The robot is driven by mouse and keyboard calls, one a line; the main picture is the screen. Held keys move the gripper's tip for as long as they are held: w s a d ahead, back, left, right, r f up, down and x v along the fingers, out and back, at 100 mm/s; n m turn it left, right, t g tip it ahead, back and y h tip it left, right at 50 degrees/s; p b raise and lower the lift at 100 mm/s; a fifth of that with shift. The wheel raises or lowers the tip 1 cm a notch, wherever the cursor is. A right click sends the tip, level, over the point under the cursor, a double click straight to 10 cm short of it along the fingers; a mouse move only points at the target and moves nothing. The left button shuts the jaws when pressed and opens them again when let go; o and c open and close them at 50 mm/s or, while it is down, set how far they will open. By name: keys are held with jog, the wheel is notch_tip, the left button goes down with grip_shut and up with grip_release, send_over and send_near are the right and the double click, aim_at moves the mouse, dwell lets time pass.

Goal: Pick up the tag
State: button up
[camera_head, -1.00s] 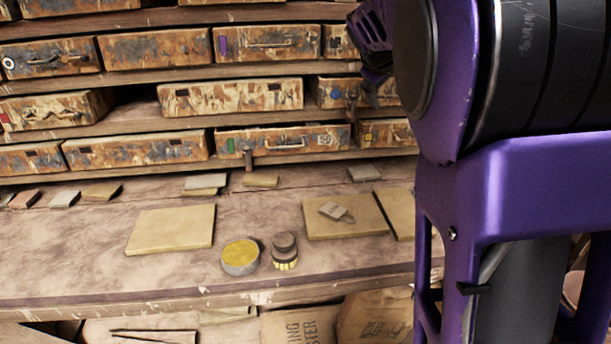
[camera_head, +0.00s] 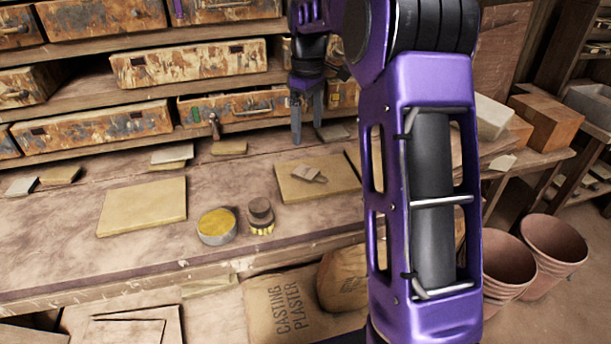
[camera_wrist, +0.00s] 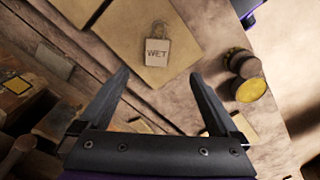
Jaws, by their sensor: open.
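The tag (camera_head: 309,174) is a small pale tan piece lying on a flat tan board (camera_head: 345,184) on the bench. In the wrist view the tag (camera_wrist: 157,50) reads "WET" and has a loop of string at its top. My gripper (camera_head: 308,115) hangs above the back of the bench, behind and above the tag in the head view. In the wrist view my gripper (camera_wrist: 163,75) has its two fingers spread wide, with nothing between them. The tag shows beyond the fingertips, apart from them.
A round tin with a yellow top (camera_head: 217,226) and a dark stacked round object (camera_head: 261,216) stand left of the tag's board. Another flat board (camera_head: 142,206) lies farther left. Shelves of rusty drawers (camera_head: 190,62) rise behind the bench. Terracotta pots (camera_head: 553,252) stand at right.

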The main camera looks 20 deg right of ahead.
send_over(306, 171)
jog(key=s, duration=0.1)
notch_tip(306, 171, down, 7)
jog(key=shift+r+b, duration=0.15)
jog(key=shift+b, duration=0.3)
jog(key=shift+w+f+b, duration=0.2)
jog(key=shift+f+b, duration=0.05)
jog(key=shift+f, duration=1.1)
jog(key=shift+w+f+b, duration=0.2)
jog(key=shift+f, duration=1.15)
grip_shut()
notch_tip(306, 171, up, 10)
jog(key=p, duration=0.1)
jog(key=shift+p, duration=0.35)
